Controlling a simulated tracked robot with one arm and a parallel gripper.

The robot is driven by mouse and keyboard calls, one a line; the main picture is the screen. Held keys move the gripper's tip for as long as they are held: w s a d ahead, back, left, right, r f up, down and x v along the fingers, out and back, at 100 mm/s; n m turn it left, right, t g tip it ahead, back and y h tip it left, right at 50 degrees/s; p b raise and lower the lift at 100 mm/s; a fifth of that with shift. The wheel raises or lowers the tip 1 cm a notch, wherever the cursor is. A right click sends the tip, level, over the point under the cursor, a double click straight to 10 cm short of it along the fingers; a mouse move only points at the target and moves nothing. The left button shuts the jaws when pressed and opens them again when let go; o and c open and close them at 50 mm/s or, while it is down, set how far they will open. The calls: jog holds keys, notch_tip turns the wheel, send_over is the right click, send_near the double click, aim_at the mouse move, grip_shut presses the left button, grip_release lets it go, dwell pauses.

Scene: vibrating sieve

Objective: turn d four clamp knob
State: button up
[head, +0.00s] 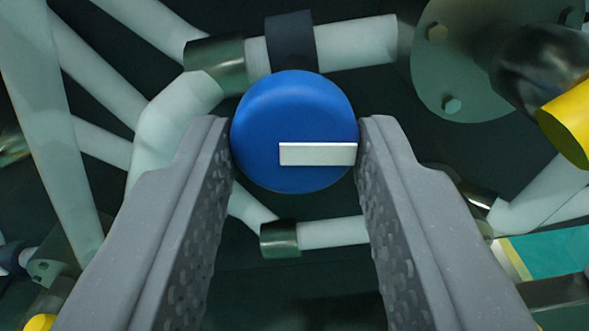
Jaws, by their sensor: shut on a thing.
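A round blue knob (285,100) sits at the upper middle of the head view. A white bar mark (318,154) on its face runs from near the middle to the right edge, lying level. My gripper (295,150) has one grey finger on each side of the knob, and the fingertips touch its left and right sides. It is shut on the knob. The knob's stem and mount are hidden behind its face. No label shows on the knob.
Pale pipes (340,45) with dark collars run behind the knob. A round bolted flange (452,60) is at the upper right, with a yellow cylinder end (570,122) beside it. A teal panel (550,250) shows at the lower right. The background is dark.

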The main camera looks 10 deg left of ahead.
jog(key=o, duration=1)
jog(key=shift+c, duration=0.2)
jog(key=shift+s, duration=0.1)
jog(key=s+p, duration=0.1)
jog(key=s, duration=1.2)
jog(key=shift+s+d+p, duration=0.25)
jog(key=shift+s+p, duration=0.05)
jog(key=shift+p, duration=0.1)
